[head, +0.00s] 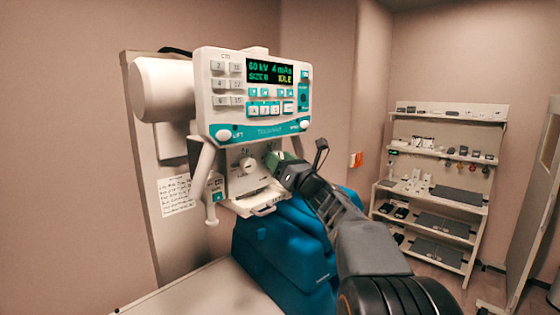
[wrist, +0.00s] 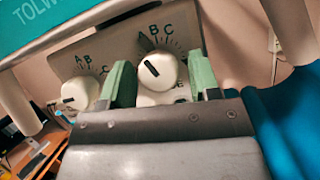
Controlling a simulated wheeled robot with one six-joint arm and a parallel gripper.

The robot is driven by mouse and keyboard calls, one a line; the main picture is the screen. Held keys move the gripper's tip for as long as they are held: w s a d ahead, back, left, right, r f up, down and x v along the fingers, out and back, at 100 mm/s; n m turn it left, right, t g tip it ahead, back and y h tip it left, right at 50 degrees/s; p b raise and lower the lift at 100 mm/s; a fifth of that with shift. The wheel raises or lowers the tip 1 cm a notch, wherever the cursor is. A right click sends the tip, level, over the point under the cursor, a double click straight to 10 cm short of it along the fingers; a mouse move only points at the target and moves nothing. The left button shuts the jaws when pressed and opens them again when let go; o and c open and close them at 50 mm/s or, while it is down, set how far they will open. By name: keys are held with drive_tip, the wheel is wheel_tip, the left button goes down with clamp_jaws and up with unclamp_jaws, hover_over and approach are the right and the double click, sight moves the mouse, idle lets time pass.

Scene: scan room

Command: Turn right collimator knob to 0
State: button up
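The right collimator knob (wrist: 157,72) is a round white dial on the beige collimator face, marked with letters A, B, C and tick lines. Its black pointer mark tilts to the upper left. My gripper (wrist: 161,80) is open, with one green finger on each side of this knob. I cannot tell whether either finger touches it. The left knob (wrist: 78,96) sits left of the left finger. In the head view my gripper (head: 279,162) is at the right of the collimator face and hides the right knob; the left knob (head: 247,164) shows there.
The control panel (head: 258,97) above reads 60 kV, 4 mAs, SIZE 0, IDLE. A handle bar (head: 205,172) hangs at its left. A blue draped form (head: 285,240) lies below my arm. A shelf rack (head: 440,155) stands at the back right.

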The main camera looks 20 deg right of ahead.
drive_tip(key=c, duration=0.8)
drive_tip(key=shift+o, duration=0.2)
drive_tip(key=shift+w+d+r+n+g+y+b, duration=0.1)
drive_tip(key=shift+n+g+y+b, duration=0.9)
drive_tip(key=shift+n, duration=2.15)
drive_tip(key=shift+s+d+r+n+g+y+b, duration=0.1)
drive_tip(key=shift+n+g+y+b, duration=0.9)
drive_tip(key=shift+n, duration=2.1)
drive_tip(key=shift+w+n+g+y+b, duration=0.1)
drive_tip(key=shift+n+g+y+b, duration=0.85)
drive_tip(key=shift+n, duration=2.2)
drive_tip(key=shift+n+g+h+p, duration=0.3)
drive_tip(key=shift+g+h+p, duration=0.05)
drive_tip(key=shift+g+p, duration=0.1)
